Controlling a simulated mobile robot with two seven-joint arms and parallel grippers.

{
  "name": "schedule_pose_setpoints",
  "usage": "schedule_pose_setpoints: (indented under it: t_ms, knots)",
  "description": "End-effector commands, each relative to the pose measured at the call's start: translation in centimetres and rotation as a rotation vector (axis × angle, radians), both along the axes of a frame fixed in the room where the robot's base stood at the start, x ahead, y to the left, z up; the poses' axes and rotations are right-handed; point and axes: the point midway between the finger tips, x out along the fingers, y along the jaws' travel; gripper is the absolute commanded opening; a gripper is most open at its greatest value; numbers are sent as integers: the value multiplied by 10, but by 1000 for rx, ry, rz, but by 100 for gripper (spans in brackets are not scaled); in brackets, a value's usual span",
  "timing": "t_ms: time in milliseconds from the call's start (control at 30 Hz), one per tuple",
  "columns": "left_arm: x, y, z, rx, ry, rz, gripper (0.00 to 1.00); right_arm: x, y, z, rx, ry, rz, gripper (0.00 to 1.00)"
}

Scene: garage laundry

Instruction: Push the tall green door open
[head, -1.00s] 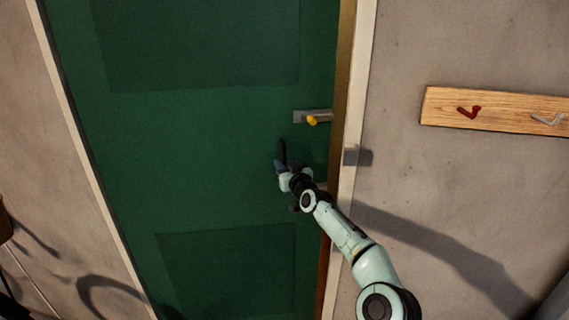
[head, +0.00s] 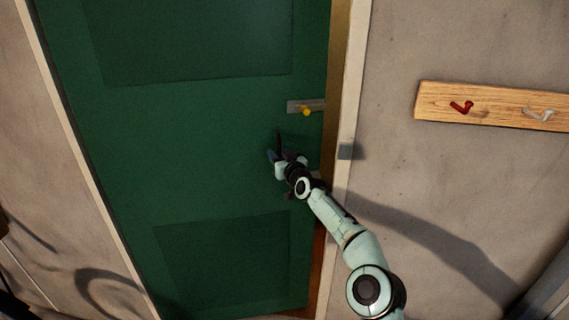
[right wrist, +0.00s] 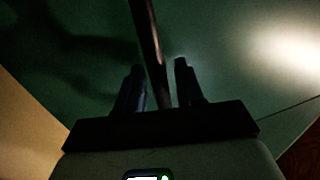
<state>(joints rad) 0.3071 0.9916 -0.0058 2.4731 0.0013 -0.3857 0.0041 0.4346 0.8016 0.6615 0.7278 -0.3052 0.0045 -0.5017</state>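The tall green door (head: 190,130) fills the middle of the head view and stands slightly ajar, its right edge set back from the frame. My left gripper is out of view.
The pale door frame (head: 350,110) runs along the right side, with a small grey plate (head: 347,151) on it. A wooden rack (head: 490,108) with a red hook (head: 462,107) and a pale hook hangs on the right wall.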

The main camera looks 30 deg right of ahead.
Motion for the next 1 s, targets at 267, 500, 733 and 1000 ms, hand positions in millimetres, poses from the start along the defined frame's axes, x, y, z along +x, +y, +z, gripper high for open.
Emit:
schedule_pose_setpoints:
  t_ms: [267,500,733,1000]
  knots:
    - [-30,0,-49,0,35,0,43,-41,1,-9,-6,4,-1,37]
    - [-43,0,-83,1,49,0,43,-85,4,-8,-6,4,-2,37]
    - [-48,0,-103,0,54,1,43,-117,6,-6,-1,4,-1,37]
    - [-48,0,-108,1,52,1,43,-128,10,-3,-1,4,3,37]
